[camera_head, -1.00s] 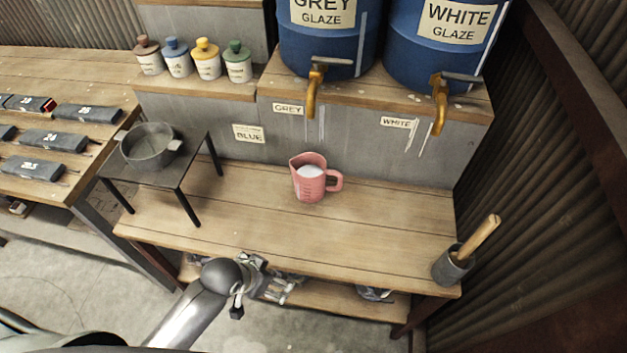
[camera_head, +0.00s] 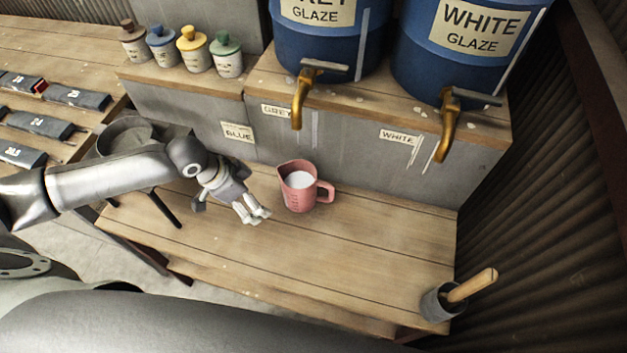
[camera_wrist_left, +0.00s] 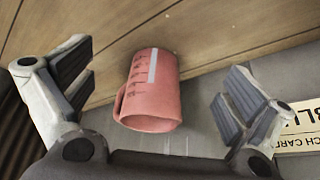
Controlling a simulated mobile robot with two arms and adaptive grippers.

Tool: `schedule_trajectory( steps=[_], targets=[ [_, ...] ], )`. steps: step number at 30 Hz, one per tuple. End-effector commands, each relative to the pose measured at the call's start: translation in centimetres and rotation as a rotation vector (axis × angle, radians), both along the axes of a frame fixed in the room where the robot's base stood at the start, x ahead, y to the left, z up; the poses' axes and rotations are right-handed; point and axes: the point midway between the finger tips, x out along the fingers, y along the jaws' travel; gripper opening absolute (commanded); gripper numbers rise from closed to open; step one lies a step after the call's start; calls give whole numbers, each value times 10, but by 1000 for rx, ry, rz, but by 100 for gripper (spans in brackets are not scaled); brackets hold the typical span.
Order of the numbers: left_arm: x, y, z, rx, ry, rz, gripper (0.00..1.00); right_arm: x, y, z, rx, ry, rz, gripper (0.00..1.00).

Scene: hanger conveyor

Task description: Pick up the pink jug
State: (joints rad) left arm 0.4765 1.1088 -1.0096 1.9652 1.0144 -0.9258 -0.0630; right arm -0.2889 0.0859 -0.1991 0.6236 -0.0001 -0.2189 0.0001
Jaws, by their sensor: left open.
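The pink jug (camera_head: 298,190) stands upright on the wooden bench, with white contents and its handle to the right in the head view. My left gripper (camera_head: 256,213) is just left of the jug, at about its height, pointing toward it. In the left wrist view the jug (camera_wrist_left: 152,92) appears between the two spread fingers of the open left gripper (camera_wrist_left: 158,88), with clear space on both sides of it. The fingers do not touch the jug. My right gripper is not in view.
Blue glaze barrels with brass taps (camera_head: 447,130) stand on the ledge behind the jug. A pot (camera_head: 125,138) on a black stand is left, partly behind my arm. A grey cup with a wooden-handled tool (camera_head: 443,301) stands front right. The bench right of the jug is clear.

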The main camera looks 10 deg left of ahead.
Motion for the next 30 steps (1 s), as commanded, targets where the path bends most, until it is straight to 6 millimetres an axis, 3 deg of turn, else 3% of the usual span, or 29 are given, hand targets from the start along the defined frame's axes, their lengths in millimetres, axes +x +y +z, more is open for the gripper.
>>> schedule_trajectory(
  steps=[5,11,18,30],
  targets=[
    [5,1,4,1,5,6,100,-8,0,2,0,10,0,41],
    [25,-23,5,-1,4,5,100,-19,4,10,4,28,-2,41],
    [49,-50,5,1,5,5,100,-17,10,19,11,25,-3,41],
    [68,-72,4,2,6,5,100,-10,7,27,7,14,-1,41]
  ],
)
